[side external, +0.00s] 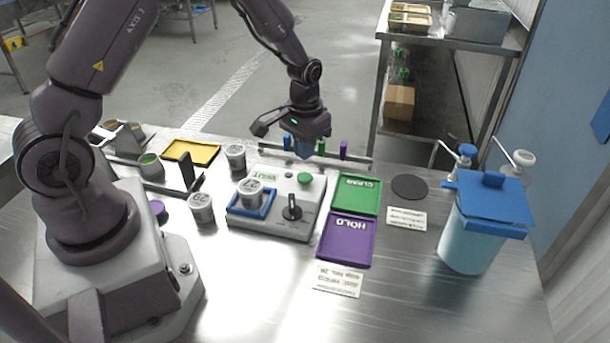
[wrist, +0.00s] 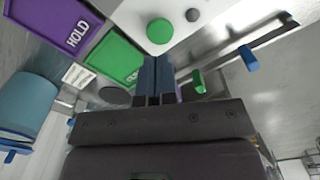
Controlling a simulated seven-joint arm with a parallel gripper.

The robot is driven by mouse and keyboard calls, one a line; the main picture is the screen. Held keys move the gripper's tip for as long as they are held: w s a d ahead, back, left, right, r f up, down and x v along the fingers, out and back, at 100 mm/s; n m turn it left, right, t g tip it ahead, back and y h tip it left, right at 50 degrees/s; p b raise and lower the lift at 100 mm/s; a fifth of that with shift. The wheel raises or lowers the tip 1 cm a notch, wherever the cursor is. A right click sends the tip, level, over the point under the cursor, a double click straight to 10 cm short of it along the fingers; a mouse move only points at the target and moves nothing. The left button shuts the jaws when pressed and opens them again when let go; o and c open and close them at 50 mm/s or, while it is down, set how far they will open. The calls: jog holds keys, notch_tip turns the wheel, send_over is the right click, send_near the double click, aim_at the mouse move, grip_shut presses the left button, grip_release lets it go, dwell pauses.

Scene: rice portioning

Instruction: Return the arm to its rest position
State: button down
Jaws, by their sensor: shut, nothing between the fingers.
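My gripper (side external: 304,150) hangs above the back edge of the grey control box (side external: 262,229), pointing down. In the wrist view its two blue fingers (wrist: 157,75) are together with nothing between them. The box carries a green button (side external: 305,179), a black knob (side external: 291,207) and a grey cup (side external: 250,193) in a blue square frame. The green button also shows in the wrist view (wrist: 159,31), just beyond the fingertips. I cannot tell the exact height of the fingers above the box.
A green tray (side external: 357,195) and a purple HOLD tray (side external: 345,240) lie right of the box. A rail (side external: 357,162) with coloured pegs runs behind it. Cups (side external: 201,208) and a yellow tray (side external: 191,152) stand left. A blue-lidded container (side external: 476,236) is at right.

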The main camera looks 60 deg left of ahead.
jog(key=shift+s, duration=0.1)
jog(key=s+d+r+m+t, duration=0.1)
jog(key=s+d+r, duration=0.3)
jog(key=s+r, duration=0.5)
jog(key=s+d+r+m+t, duration=0.2)
jog(key=s+d+r+t, duration=0.2)
jog(key=s+r, duration=0.6)
notch_tip(320, 180, up, 6)
jog(key=shift+s+r+t, duration=0.1)
jog(key=shift+s+t, duration=0.15)
jog(key=shift+t, duration=0.05)
